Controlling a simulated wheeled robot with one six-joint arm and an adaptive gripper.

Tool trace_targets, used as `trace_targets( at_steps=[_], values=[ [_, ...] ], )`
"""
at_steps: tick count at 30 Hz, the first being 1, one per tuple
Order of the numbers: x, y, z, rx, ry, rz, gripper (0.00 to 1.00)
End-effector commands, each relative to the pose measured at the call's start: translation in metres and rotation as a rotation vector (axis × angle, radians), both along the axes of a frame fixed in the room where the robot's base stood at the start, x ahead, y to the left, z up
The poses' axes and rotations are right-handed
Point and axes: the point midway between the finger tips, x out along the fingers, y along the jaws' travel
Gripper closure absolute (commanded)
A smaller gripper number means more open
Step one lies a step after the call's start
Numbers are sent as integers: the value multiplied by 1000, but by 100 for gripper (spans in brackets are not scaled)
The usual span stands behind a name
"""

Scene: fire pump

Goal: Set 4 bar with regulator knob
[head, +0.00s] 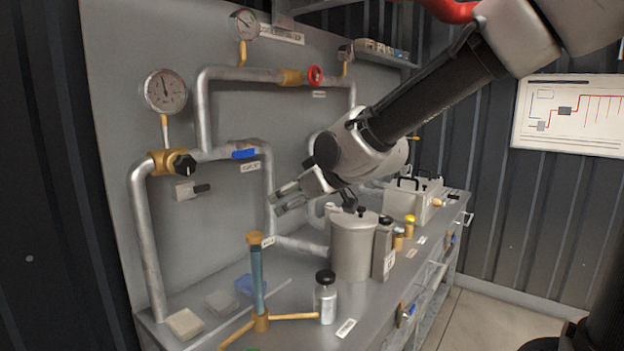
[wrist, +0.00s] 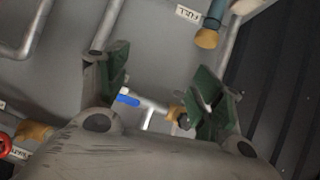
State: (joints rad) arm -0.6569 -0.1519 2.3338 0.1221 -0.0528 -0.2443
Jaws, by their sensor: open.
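The black regulator knob (head: 185,164) sits on a brass regulator body (head: 162,163) in the left pipe run. A round white pressure gauge (head: 165,91) stands above it on a brass stem; its needle points roughly upward, but the scale is too small to read. My gripper (head: 284,200) is open and empty in front of the panel, to the right of the knob and a little lower, clear of it. In the wrist view the open fingers (wrist: 165,88) frame the panel; a small dark knob with brass (wrist: 182,116) shows near the right finger.
A blue valve lever (head: 244,153) lies on the pipe right of the regulator. A red handwheel (head: 315,75) and second gauge (head: 245,23) are higher up. Below my gripper, the bench holds a metal canister (head: 353,246), a black-capped bottle (head: 325,298) and a blue-and-brass upright pipe (head: 257,278).

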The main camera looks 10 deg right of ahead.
Motion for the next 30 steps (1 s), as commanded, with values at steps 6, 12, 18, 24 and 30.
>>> trace_targets(
  at_steps=[6, 12, 18, 24, 30],
  values=[
    [7, -37, 24, 28, -41, -68, 33],
    [11, -54, 33, 38, -57, -103, 33],
    [12, -57, 35, 40, -60, -109, 33],
    [13, -57, 34, 40, -60, -109, 33],
    [11, -52, 34, 40, -59, -99, 33]
  ],
)
